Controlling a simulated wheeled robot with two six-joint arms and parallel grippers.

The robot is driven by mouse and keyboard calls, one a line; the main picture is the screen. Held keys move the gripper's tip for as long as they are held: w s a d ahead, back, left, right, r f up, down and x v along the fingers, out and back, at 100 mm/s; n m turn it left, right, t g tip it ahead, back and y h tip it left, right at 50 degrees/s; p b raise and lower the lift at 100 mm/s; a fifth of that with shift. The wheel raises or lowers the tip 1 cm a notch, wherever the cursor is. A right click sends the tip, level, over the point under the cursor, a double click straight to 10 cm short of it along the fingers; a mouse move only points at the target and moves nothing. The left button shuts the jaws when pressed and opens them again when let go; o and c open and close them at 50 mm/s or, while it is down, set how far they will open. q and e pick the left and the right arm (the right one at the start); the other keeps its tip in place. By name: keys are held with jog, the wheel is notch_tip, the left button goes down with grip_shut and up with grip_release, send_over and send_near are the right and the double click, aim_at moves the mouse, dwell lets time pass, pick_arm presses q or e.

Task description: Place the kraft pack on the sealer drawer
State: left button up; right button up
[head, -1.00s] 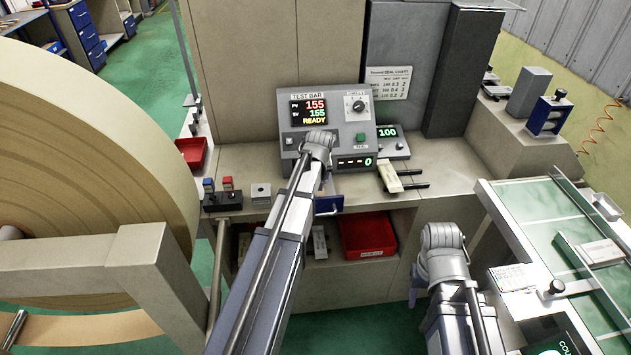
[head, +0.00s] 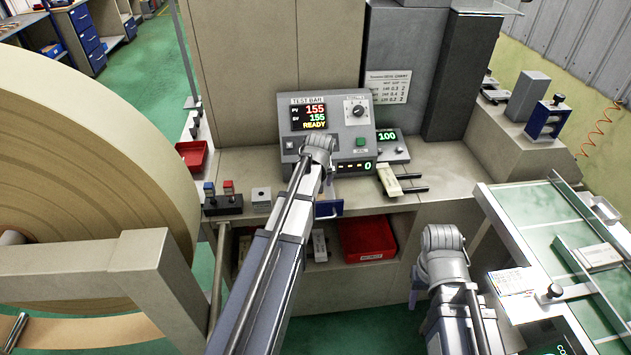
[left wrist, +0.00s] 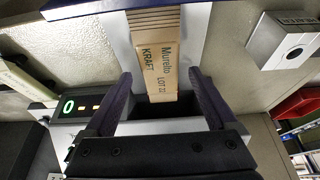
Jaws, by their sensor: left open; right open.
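The kraft pack (left wrist: 160,60), a brown block with dark print and stacked edges, lies on the pale sealer drawer (left wrist: 120,40) in the left wrist view. My left gripper (left wrist: 160,73) is open, with one dark finger on each side of the pack and a gap visible beside it. In the head view the blue drawer front (head: 329,208) shows below the sealer (head: 328,130); my left arm covers the pack and left gripper. My right gripper (head: 415,290) hangs low beside my right arm, mostly hidden, and its fingers are hard to make out.
A large paper roll (head: 80,150) fills the left side. A red bin (head: 368,238) sits on the shelf below the bench. A pale bar tool (head: 390,181) lies right of the sealer. A green conveyor table (head: 545,215) stands at the right.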

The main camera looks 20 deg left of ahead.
pick_arm(q)
jog(key=p+v, duration=1)
jog(key=v, duration=0.1)
jog(key=s+d+f+m+g+h, duration=0.1)
jog(key=s+d+m+g, duration=0.3)
jog(key=s+d+m, duration=0.6)
jog(key=s+d, duration=1.1)
jog(key=d, duration=0.4)
jog(key=shift+s+f+b, duration=0.2)
jog(key=shift+f+b, duration=0.1)
jog(key=shift+f, duration=0.05)
jog(key=shift+c, duration=0.3)
